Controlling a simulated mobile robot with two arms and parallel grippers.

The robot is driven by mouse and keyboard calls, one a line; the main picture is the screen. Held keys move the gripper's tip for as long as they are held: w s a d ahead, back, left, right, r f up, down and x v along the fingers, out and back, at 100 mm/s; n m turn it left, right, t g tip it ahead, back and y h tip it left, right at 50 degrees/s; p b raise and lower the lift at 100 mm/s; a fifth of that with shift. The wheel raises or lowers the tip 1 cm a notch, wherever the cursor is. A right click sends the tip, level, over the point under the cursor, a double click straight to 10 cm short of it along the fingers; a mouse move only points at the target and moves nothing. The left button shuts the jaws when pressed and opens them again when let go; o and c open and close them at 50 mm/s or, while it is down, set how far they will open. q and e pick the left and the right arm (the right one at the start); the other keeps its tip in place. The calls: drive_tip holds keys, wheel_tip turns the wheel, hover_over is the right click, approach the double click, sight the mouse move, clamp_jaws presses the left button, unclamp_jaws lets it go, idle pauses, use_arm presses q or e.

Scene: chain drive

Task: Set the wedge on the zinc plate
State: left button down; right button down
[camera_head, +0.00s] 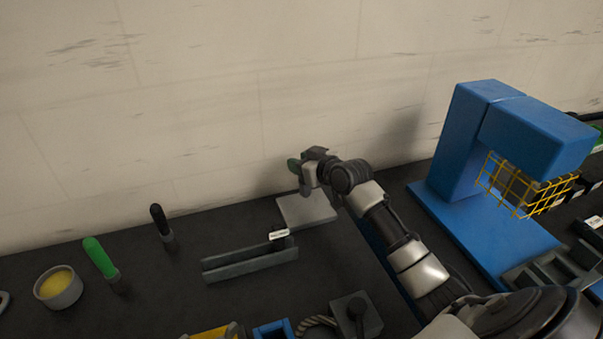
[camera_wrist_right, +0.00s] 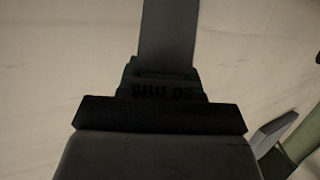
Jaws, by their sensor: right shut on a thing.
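A flat light grey plate, which looks like the zinc plate (camera_head: 318,211), lies on the dark bench against the wall. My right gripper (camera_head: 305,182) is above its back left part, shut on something. A small dark green piece (camera_head: 293,165) shows at the gripper's left side, and it may be the wedge, mostly hidden by the fingers. In the right wrist view a green edge (camera_wrist_right: 302,138) shows at lower right. I cannot tell whether the held thing touches the plate. My left gripper is not in view.
A grey channel-shaped holder (camera_head: 250,262) with a white label stands left of the plate. A blue press (camera_head: 465,140) with a yellow guard stands at right. A green-handled tool (camera_head: 100,258), a black-handled tool (camera_head: 160,222) and a yellow-filled cup (camera_head: 58,288) are at left.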

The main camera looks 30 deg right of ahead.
wheel_tip(320, 180, down, 4)
drive_tip(key=shift+r, duration=0.2)
drive_tip(key=shift+f, duration=0.1)
drive_tip(key=c, duration=0.7)
unclamp_jaws()
drive_tip(key=shift+s, duration=0.1)
drive_tip(key=shift+c, duration=0.2)
drive_tip(key=v, duration=1.2)
drive_tip(key=shift+b, duration=0.45)
